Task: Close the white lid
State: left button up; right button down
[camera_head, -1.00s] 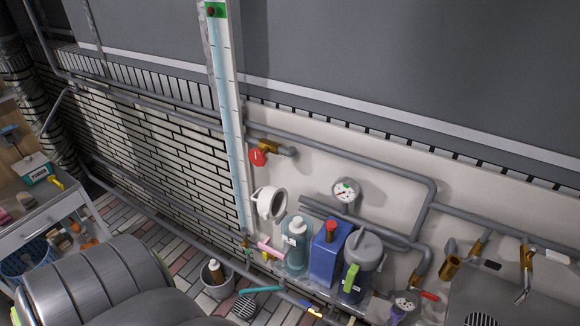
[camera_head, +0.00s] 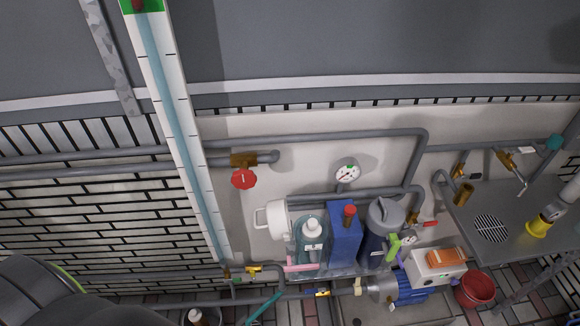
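A white round piece with a side handle (camera_head: 275,218) sticks out from the wall low in the middle, left of the bottles. It may be the white lid, but I cannot tell whether it is open or closed. Neither of my grippers is in view. A large grey rounded shape at the bottom left seems to be part of my own arm.
A red valve wheel (camera_head: 243,179), a gauge (camera_head: 347,174) and pipes line the wall. A metal counter (camera_head: 530,240) and red bucket (camera_head: 475,288) are at right.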

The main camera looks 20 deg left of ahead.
aim_at(280, 225)
jog(key=k+j, duration=0.1)
jog(key=j, duration=0.35)
jog(key=k+j, duration=0.15)
jog(key=j, duration=0.3)
jog(key=k+j, duration=0.1)
jog(key=j, duration=0.35)
